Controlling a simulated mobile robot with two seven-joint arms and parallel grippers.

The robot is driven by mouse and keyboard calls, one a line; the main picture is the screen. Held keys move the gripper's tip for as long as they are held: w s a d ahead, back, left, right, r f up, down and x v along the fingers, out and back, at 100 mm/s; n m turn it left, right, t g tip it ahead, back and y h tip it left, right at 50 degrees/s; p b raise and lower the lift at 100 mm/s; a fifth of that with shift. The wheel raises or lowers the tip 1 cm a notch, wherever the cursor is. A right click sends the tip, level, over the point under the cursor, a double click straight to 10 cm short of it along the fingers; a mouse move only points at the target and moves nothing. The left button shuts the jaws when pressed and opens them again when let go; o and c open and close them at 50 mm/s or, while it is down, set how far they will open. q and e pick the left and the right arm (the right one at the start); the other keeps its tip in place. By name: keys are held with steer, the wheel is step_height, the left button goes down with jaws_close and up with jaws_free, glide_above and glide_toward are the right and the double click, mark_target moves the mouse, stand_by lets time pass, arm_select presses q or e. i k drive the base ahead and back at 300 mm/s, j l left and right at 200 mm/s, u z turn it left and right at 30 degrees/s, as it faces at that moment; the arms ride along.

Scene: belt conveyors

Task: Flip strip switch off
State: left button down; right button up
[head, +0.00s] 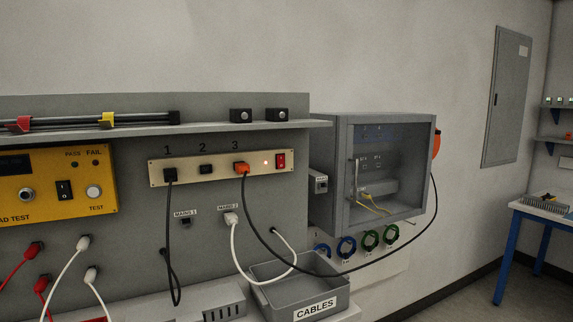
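A beige power strip (221,167) is mounted on the grey back panel, with positions marked 1, 2 and 3. Its red rocker switch (281,160) is at the strip's right end, and a small red light (265,162) glows beside it. A black plug (170,175) sits in socket 1 with a dark cable hanging down. Socket 2 (206,169) is empty. An orange plug (241,168) sits in socket 3, its black cable running down and right. Neither of my grippers shows in the head view.
A shelf (220,131) juts out above the strip. A grey open-fronted cabinet (340,215) stands right of it. A grey bin (262,292) labelled CABLES is below. A white cable (234,245) loops under the strip. A yellow tester (75,205) is at left.

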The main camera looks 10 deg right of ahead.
mark_target(281, 164)
steer(key=i+l+u, duration=0.25)
steer(key=l, duration=0.6)
steer(key=l+u, duration=0.2)
steer(key=l, duration=0.7)
steer(key=l+u, duration=0.1)
steer(key=l, duration=0.55)
steer(key=i+l+u, duration=0.1)
steer(key=l, duration=0.55)
